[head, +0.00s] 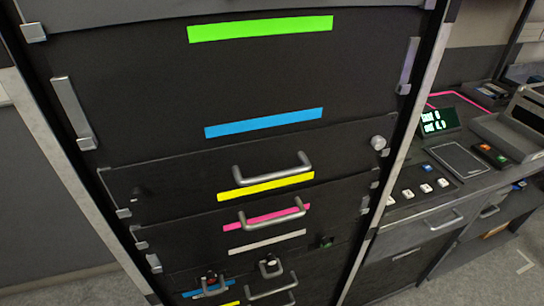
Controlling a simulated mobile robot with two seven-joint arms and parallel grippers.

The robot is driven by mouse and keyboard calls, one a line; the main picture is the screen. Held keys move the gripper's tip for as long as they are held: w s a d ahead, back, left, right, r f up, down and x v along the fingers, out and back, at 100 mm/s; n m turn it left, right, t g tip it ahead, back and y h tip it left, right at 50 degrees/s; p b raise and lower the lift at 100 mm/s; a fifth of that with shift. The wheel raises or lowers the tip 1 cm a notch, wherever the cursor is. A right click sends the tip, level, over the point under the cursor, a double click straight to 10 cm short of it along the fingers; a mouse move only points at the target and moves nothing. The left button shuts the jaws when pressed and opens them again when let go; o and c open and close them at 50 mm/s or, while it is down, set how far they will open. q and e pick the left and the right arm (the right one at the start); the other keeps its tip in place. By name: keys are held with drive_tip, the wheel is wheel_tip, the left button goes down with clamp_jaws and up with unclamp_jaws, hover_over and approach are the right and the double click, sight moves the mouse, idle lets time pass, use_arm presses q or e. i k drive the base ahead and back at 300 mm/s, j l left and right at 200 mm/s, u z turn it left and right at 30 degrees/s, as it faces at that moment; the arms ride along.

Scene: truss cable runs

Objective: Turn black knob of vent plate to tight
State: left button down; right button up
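A rack of black panels fills the middle of the view, and no label there names a vent plate. The panel (180,178) with a yellow strip and a grey handle has a small black knob (138,193) near its left end and a silver knob (378,142) near its right end. The black knob is dark on dark, so its turn position cannot be read. Neither of my grippers is in view.
Handles and coloured strips sit on the panels, including a pink strip (262,217). A dark green knob (326,242) is lower right. Small fittings (270,266) sit at the bottom. A console (430,185) with buttons and a lit display (437,121) stands to the right.

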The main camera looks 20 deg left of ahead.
sight(138, 196)
drive_tip(key=u, duration=1.45)
